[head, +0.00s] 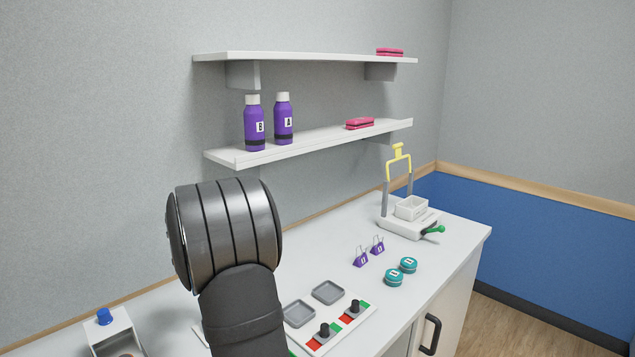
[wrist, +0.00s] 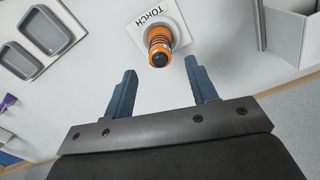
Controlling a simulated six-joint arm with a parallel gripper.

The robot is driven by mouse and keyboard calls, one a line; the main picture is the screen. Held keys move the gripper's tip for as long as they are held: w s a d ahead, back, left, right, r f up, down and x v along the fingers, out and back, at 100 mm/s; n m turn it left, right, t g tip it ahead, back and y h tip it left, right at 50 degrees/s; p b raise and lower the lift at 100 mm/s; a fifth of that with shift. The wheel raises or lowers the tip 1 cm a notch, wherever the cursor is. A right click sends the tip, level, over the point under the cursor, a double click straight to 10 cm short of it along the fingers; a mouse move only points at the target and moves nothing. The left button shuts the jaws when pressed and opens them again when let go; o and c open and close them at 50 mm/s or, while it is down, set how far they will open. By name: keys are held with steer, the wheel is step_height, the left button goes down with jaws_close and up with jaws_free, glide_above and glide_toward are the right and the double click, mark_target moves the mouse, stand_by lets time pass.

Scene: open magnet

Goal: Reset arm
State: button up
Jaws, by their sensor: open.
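My gripper (wrist: 162,92) shows in the wrist view with its two blue fingers apart and nothing between them. An orange torch (wrist: 159,42) with a dark end stands just beyond the fingertips, at a white holder marked TORCH (wrist: 174,14). The fingers do not touch it. In the head view my dark arm fills the lower left middle, and the gripper itself is hidden.
Teal discs (head: 394,277), purple clips (head: 361,257) and a white device with a yellow handle (head: 408,225) stand farther right. Purple bottles (head: 284,119) stand on the lower shelf (head: 330,139).

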step_height(320, 180, up, 9)
step_height(320, 180, down, 17)
steer(key=shift+r, duration=0.1)
step_height(320, 180, up, 7)
steer(key=shift+f, duration=0.1)
steer(key=shift+w+d+r, duration=0.2)
steer(key=shift+d+r, duration=0.2)
steer(key=shift+d, duration=0.2)
steer(key=w+d+r+m, duration=0.1)
steer(key=d+r+m, duration=0.1)
steer(key=d, duration=0.7)
steer(key=w+d+r+m, duration=0.1)
steer(key=d+r+m, duration=0.1)
steer(key=d, duration=0.7)
steer(key=shift+r, duration=0.4)
steer(key=shift+w, duration=0.1)
